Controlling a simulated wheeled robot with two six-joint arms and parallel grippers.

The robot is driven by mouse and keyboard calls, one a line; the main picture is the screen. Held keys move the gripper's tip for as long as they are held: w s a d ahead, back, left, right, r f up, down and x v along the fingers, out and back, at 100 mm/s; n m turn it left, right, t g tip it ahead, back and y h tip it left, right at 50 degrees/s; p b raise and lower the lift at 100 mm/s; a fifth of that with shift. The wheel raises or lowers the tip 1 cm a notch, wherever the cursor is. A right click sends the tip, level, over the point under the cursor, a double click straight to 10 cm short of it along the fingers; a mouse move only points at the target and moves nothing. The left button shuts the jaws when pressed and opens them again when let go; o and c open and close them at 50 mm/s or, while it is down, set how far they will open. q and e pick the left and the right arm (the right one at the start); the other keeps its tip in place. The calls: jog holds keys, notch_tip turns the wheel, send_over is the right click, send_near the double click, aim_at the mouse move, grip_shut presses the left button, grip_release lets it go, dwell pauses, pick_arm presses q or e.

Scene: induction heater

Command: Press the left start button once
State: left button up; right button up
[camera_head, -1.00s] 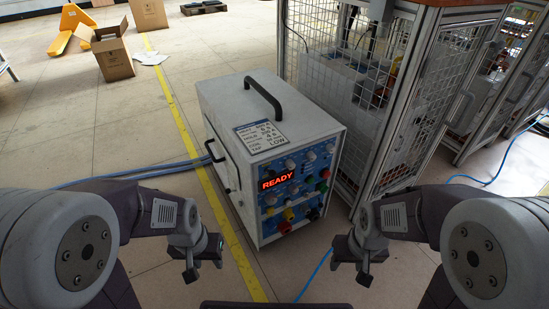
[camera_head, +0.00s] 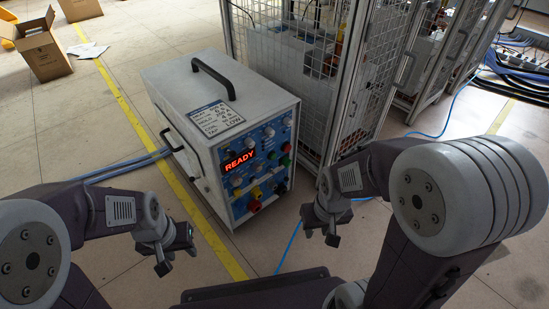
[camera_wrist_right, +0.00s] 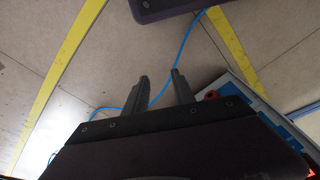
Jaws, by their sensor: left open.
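The induction heater (camera_head: 215,140) is a grey box with a black top handle and a blue front panel (camera_head: 262,165) of knobs and buttons. Its red display (camera_head: 239,160) reads READY. A green button (camera_head: 285,161) shows on the panel's right side; a red knob (camera_head: 254,206) is low down. Which control is the left start button is too small to tell. My left gripper (camera_head: 176,252) is open and empty, left of and in front of the heater. My right gripper (camera_head: 320,229) is open and empty, in front and right of the panel; its spread fingers (camera_wrist_right: 160,82) show in the right wrist view. Neither touches the heater.
A mesh-walled cage (camera_head: 345,80) stands close behind and right of the heater. Blue cables (camera_head: 130,165) run on the floor at the left, and a thin blue cable (camera_head: 290,247) lies in front. A cardboard box (camera_head: 42,50) is far left.

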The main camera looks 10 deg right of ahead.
grip_shut()
dwell(1.4)
